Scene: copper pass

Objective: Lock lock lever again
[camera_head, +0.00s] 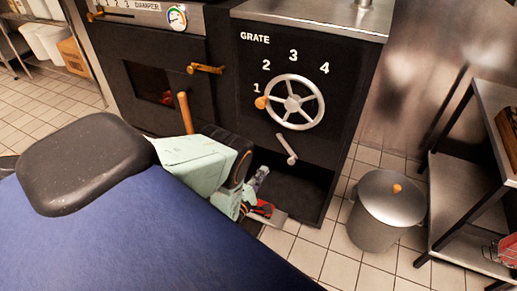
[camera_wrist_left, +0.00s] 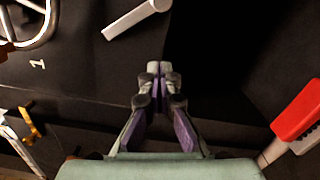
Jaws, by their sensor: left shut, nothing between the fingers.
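The lock lever is a short light-grey lever (camera_head: 287,149) below the grate handwheel (camera_head: 292,102) on the black stove front. It hangs slanting down to the right in the head view. It also shows at the top of the wrist view, as a pale bar (camera_wrist_left: 136,18). The handwheel's orange knob (camera_head: 261,102) is by the number 1. My left gripper (camera_head: 262,174) is low in front of the stove, below and left of the lever. In the wrist view its fingertips (camera_wrist_left: 158,68) are closed together, empty and apart from the lever. My right gripper is not in view.
A dark opening (camera_head: 290,190) is under the grate panel. A red-handled object (camera_head: 262,210) lies low beside my gripper, and also shows in the wrist view (camera_wrist_left: 299,110). A lidded metal bin (camera_head: 385,212) and a steel shelf (camera_head: 470,180) stand at the right.

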